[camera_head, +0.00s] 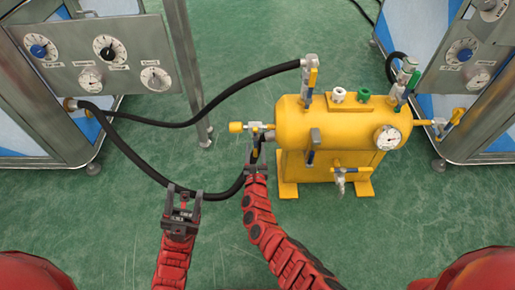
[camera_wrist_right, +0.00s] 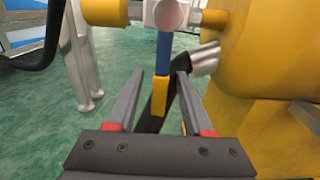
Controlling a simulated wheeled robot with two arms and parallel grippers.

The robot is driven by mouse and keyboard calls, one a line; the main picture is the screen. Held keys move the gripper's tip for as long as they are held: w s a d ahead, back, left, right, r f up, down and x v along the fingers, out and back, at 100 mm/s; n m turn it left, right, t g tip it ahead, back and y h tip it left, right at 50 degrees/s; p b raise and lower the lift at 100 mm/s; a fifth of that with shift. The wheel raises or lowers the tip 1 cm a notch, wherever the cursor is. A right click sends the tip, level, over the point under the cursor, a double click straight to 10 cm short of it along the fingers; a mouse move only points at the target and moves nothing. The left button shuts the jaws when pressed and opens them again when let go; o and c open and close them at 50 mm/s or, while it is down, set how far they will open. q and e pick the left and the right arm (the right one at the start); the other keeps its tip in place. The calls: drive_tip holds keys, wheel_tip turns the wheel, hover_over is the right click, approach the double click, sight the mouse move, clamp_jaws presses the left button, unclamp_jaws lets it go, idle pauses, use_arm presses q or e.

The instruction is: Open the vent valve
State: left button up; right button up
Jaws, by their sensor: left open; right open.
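The yellow tank (camera_head: 345,125) stands right of centre on the floor. A valve (camera_head: 258,128) with a yellow end piece sticks out from its left end. In the right wrist view its lever (camera_wrist_right: 163,55), blue with a yellow tip, hangs straight down. My right gripper (camera_head: 257,152) is open below this valve; its fingers (camera_wrist_right: 159,75) stand on either side of the lever, with gaps. No label shows which valve is the vent valve. My left gripper (camera_head: 182,195) is open at the black hose, lower left; I cannot tell whether it touches it.
Other valves sit on the tank's top left (camera_head: 310,78), top right (camera_head: 403,85), right end (camera_head: 445,125) and front (camera_head: 342,175). A pressure gauge (camera_head: 388,138) faces forward. Black hoses (camera_head: 240,88) run to the left panel (camera_head: 95,60). Another cabinet (camera_head: 470,75) stands right.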

drive_tip(key=shift+c, duration=0.3)
clamp_jaws()
idle(1.1)
